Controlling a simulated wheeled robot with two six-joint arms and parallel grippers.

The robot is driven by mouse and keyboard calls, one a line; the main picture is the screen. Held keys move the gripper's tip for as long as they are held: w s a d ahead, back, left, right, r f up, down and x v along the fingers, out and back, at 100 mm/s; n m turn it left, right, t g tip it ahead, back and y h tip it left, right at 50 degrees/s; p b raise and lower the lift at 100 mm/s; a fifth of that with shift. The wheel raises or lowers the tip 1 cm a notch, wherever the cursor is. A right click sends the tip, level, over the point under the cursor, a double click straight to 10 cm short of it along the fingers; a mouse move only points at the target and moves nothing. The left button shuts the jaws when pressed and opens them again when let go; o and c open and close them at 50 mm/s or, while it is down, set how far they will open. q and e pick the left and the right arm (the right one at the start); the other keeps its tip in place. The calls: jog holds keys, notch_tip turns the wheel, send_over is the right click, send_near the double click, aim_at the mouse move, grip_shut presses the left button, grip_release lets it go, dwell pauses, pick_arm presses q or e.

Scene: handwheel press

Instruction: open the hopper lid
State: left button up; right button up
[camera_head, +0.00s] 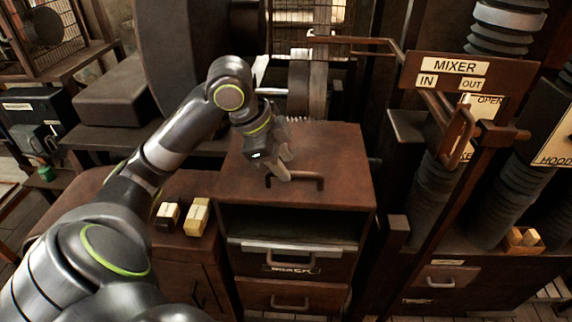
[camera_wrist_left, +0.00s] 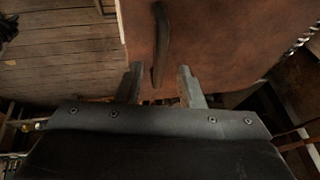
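The hopper lid (camera_head: 335,150) is the flat, rust-brown top of a box in the middle of the head view, and it lies closed. A dark bar handle (camera_head: 308,178) stands near its front edge. My left gripper (camera_head: 284,174) is over the lid at the left part of the handle. In the left wrist view the gripper (camera_wrist_left: 162,84) is open, and the handle (camera_wrist_left: 162,45) runs lengthwise between and beyond its two fingers. Whether the fingers touch the handle, I cannot tell. The lid (camera_wrist_left: 220,35) fills the upper right there. My right gripper is not in view.
Below the lid is an open dark recess, then drawers (camera_head: 290,262). Two small blocks (camera_head: 197,217) sit on the lower cabinet at left. A mixer sign (camera_head: 455,67) with a bent lever stands at right. A large dark wheel (camera_head: 190,70) is behind.

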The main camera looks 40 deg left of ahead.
pick_arm(q)
jog(key=shift+x, duration=0.95)
grip_shut()
